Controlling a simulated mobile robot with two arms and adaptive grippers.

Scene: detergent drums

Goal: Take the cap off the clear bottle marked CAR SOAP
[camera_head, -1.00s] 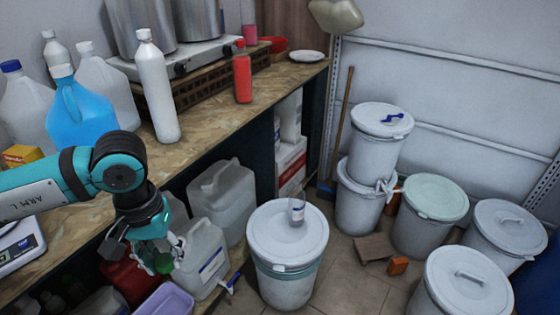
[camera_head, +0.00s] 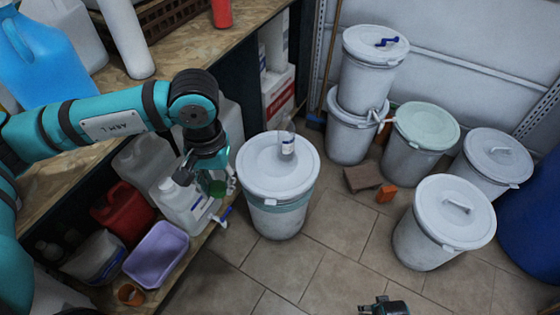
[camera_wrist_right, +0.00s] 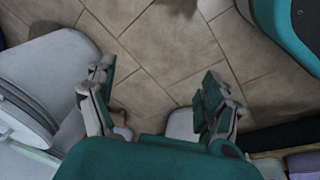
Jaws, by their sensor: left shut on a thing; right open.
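My left gripper (camera_head: 208,178) is left of that drum, apart from the bottle, and is shut on a small green thing (camera_head: 219,188), perhaps a cap. My right gripper (camera_wrist_right: 157,105) is open and empty over the floor; part of it shows at the bottom edge of the head view (camera_head: 385,307).
Several lidded drums stand to the right, among them a green-lidded one (camera_head: 425,127). A wooden bench (camera_head: 190,50) runs along the left, with jugs and a purple tub (camera_head: 156,253) on the shelf below. The tiled floor (camera_head: 320,260) in front is clear.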

